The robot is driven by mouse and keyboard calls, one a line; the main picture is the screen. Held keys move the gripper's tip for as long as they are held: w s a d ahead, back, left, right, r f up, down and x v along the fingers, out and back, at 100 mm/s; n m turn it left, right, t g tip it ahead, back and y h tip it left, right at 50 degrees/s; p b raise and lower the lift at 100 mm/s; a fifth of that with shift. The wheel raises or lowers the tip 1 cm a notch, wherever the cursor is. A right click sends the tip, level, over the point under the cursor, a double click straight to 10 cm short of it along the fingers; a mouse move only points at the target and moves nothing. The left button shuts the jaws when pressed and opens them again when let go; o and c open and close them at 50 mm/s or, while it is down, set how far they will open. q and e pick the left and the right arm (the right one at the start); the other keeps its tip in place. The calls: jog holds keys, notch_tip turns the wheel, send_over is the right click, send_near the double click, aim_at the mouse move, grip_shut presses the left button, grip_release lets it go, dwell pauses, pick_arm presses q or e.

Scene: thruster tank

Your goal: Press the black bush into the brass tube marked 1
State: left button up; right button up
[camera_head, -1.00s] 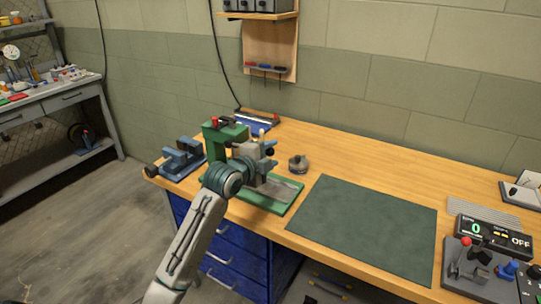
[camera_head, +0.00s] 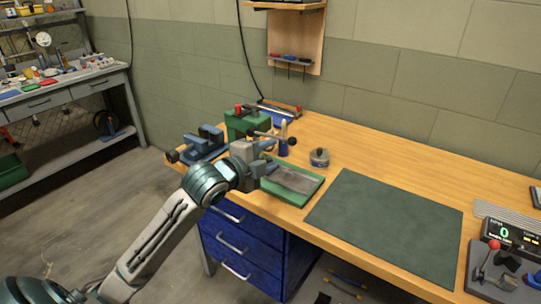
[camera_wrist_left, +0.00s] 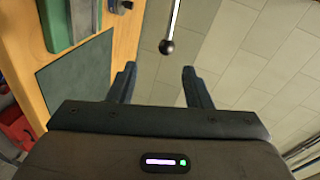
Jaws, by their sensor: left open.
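My left gripper (camera_head: 266,160) is open and empty, beside the green press (camera_head: 245,124) on the wooden bench. The press's grey-topped base (camera_head: 293,179) lies to its right. A dark lever with a black ball knob (camera_head: 293,141) sticks out above and beyond the gripper. In the left wrist view, my open fingers (camera_wrist_left: 157,78) point towards a black ball knob (camera_wrist_left: 167,47) on a thin rod, which lies ahead of them and apart. I cannot make out the black bush or the brass tube marked 1. My right gripper is out of view.
A small round grey object (camera_head: 319,157) stands behind the base. A blue-grey vise (camera_head: 203,145) is at the bench's left end. A dark green mat (camera_head: 388,225) is bare. A control box with levers (camera_head: 499,272) stands at right.

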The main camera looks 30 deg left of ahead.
pick_arm(q)
jog(key=shift+c, duration=1.4)
jog(key=shift+w+d, duration=0.1)
jog(key=shift+d, duration=0.2)
jog(key=c, duration=0.4)
jog(key=d+h, duration=0.1)
jog(key=d+n+h+p, duration=0.1)
jog(key=d+n+t+h+p, duration=0.1)
jog(key=shift+w+r, duration=0.2)
jog(key=shift+r, duration=0.1)
grip_shut()
notch_tip(320, 180, up, 4)
jog(key=n+t+y+p, duration=0.6)
jog(key=n+y+p, duration=0.35)
jog(key=n, duration=1.45)
send_over(271, 137)
jog(key=s+d, duration=0.3)
jog(key=d, duration=0.1)
jog(key=f+b, duration=0.1)
jog(key=d+f+b, duration=0.1)
jog(key=f+b, duration=0.1)
jog(key=f, duration=0.1)
jog(key=shift+w+d+f+b, duration=0.1)
jog(key=shift+d+b, duration=0.25)
